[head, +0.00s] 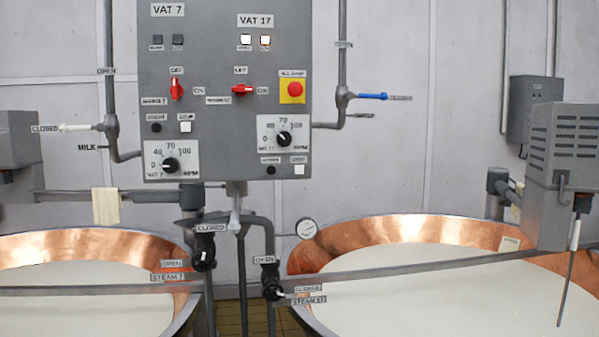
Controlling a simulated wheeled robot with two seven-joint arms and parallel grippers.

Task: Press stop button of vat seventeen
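The grey control panel (215,100) hangs in the middle of the head view. Its right half carries the label VAT 17 (255,20). Low on that half, a white square button (299,170) sits under a small label, which appears to read STOP. A black round button (271,171) is to its left. Above them is the VAT 17 speed dial (284,138). Two lamps (246,40) under the VAT 17 label are lit. The VAT 7 half has a similar white button (185,127). Neither of my grippers is in view.
A red stop-all button (295,89) on a yellow plate and red selector handles (242,90) are near. Copper vats (400,240) with white liquid stand left and right.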

